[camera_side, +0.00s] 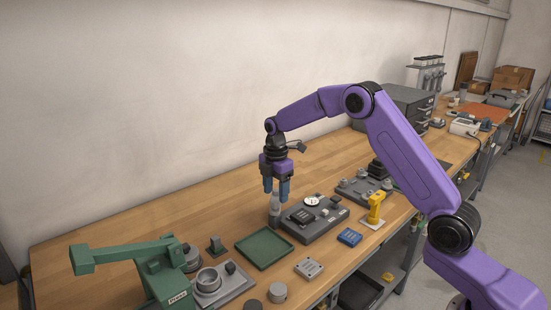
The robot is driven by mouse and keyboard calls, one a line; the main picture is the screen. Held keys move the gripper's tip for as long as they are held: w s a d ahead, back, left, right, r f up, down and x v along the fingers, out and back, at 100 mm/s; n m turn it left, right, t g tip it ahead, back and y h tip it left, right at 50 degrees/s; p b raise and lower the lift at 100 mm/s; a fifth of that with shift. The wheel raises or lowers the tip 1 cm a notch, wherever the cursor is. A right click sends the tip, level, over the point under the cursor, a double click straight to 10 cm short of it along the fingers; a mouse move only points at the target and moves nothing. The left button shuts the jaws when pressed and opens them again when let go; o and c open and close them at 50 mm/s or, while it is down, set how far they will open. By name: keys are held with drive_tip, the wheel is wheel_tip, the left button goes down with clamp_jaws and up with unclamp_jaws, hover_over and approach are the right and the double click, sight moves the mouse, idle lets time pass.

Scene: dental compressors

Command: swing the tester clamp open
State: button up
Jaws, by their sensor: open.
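A dark grey tester plate (322,229) lies on the bench near the middle, with a round white-faced gauge (311,200) and a dark block (301,215) on it. A light grey upright post (275,208) stands at its left end. I cannot tell for sure which part is the clamp, as the parts there are small. My gripper (277,196) points down, directly over the post, with its two blue-grey fingers apart around or just in front of the post's top. I cannot tell whether they touch it.
A green tray (264,248) lies left of the tester. A green press (160,272) stands at front left. A yellow stand (375,209) and blue block (349,237) are to the right. A grey block (308,268) lies in front. The bench behind the tray is clear.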

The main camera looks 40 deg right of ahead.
wheel_tip(320, 180, up, 15)
idle(0.4)
drive_tip(key=shift+a, duration=0.1)
